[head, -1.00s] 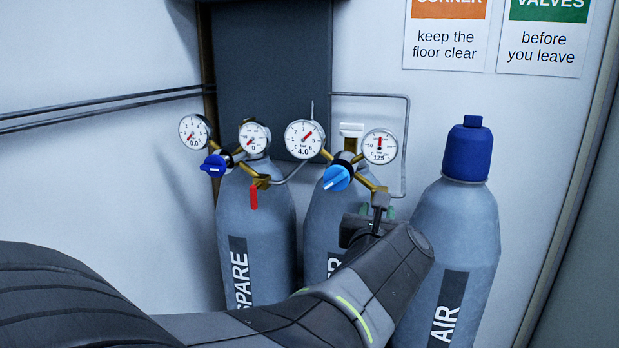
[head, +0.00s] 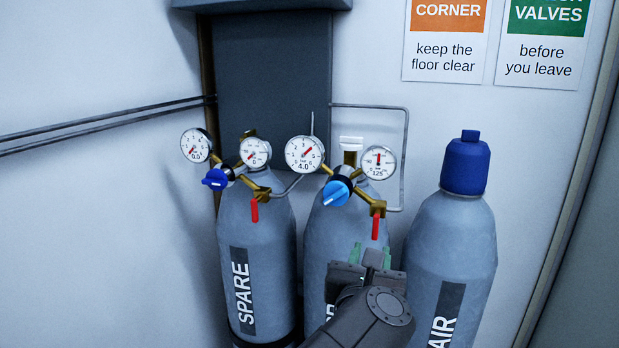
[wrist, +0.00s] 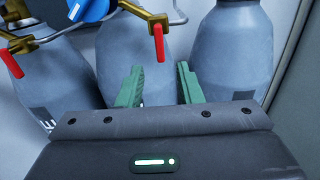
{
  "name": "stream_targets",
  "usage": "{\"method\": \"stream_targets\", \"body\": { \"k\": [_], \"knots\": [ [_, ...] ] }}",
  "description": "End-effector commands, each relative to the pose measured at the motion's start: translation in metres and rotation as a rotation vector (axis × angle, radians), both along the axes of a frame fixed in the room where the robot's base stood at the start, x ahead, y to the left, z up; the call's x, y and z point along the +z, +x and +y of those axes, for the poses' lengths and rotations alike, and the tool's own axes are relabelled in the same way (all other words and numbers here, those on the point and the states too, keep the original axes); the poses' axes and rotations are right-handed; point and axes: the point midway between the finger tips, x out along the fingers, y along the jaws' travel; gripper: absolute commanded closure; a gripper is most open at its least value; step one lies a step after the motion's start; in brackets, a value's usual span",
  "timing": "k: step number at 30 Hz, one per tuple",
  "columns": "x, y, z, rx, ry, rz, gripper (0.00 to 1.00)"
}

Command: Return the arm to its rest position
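My gripper (head: 371,254) is in front of the middle grey cylinder (head: 325,240), below its regulator. In the wrist view its two green fingers (wrist: 161,80) stand apart with nothing between them, so it is open. The red lever (head: 376,227) of the middle regulator hangs straight down just above the fingers, apart from them. It also shows in the wrist view (wrist: 159,43). My forearm and gripper hide the lower part of the middle cylinder and most of its label.
The SPARE cylinder (head: 257,250) stands left with its own red lever (head: 254,210) down. The blue-capped AIR cylinder (head: 452,245) stands close on the right. A dark wall panel (head: 272,75) and thin pipes are behind. The wall left is bare apart from two pipes.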

Motion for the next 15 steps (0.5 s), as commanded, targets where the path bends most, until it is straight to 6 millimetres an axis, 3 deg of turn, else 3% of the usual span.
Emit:
{"method": "stream_targets", "body": {
  "k": [10,15],
  "knots": [
    [0.002,-0.037,0.011,-0.002,-0.002,0.0,0.67],
    [-0.004,-0.016,0.005,0.003,0.004,0.002,0.67]
  ]
}}
